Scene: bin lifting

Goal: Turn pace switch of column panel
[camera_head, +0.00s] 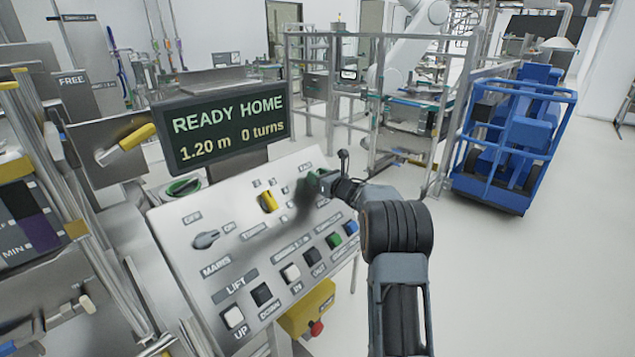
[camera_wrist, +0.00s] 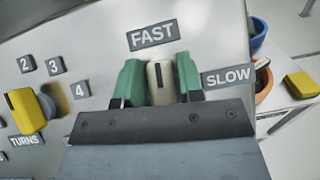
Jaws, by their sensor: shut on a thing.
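The sloped column panel (camera_head: 262,232) stands ahead of me in the head view, with switches and buttons on its face. My gripper (camera_head: 322,181) is at the panel's upper right. In the wrist view my gripper (camera_wrist: 160,84) has its green fingers on both sides of a cream knob (camera_wrist: 160,75), the pace switch, and is shut on it. The knob's dark mark points up toward the FAST label (camera_wrist: 153,34). The SLOW label (camera_wrist: 228,76) lies to the right. In the head view the fingers and arm hide the pace switch.
The yellow turns switch (camera_wrist: 28,112) is left of my gripper. The mains switch (camera_head: 206,240) and lift buttons (camera_head: 234,317) sit lower. A display (camera_head: 222,127) reads "READY HOME, 1.20 m, 0 turns". A blue caged cart (camera_head: 515,140) stands right, with open floor before it.

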